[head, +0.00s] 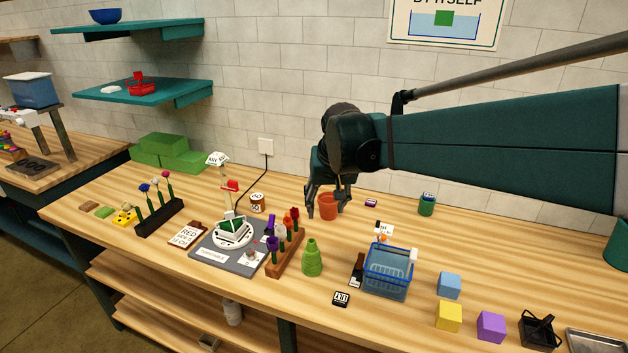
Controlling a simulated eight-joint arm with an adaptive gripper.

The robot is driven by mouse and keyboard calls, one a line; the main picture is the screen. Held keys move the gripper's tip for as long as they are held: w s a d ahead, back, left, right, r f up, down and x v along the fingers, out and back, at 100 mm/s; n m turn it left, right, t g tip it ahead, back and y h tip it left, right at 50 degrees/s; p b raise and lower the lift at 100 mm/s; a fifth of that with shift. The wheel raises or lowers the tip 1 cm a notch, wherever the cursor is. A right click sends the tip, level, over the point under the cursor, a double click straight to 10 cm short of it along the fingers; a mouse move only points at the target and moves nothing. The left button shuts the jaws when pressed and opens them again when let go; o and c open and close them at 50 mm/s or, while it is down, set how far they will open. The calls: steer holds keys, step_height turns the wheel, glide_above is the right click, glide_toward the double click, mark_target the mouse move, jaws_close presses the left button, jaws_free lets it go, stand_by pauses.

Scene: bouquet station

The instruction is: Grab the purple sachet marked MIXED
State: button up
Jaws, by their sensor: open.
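A small purple packet (371,203) with a pale label lies flat on the table near the wall, right of the orange pot. It looks like the sachet, but its lettering is too small to read. My gripper (327,210) is open and points down, left of the packet and apart from it. The orange pot (328,205) shows between its fingers; I cannot tell whether they touch it.
A blue basket (387,275) and a green bottle (312,259) stand nearer the front. A green can (426,205) stands right of the packet. A rack (286,253) of coloured flowers is at the middle left. The table around the packet is clear.

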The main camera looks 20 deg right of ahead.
steer(key=w+d+m+g+p, duration=0.1)
steer(key=w+d+p, duration=0.3)
steer(key=w+d, duration=0.45)
steer(key=m+g+p, duration=0.3)
steer(key=m+p, duration=0.2)
steer(key=p, duration=0.5)
glide_above(371, 203)
steer(key=w+d, duration=0.2)
step_height(371, 203, down, 12)
steer(key=f, duration=0.1)
steer(key=shift+f+y, duration=0.15)
steer(key=shift+y, duration=0.25)
steer(key=shift+f, duration=0.1)
steer(key=shift+f, duration=1.15)
steer(key=shift+f, duration=0.15)
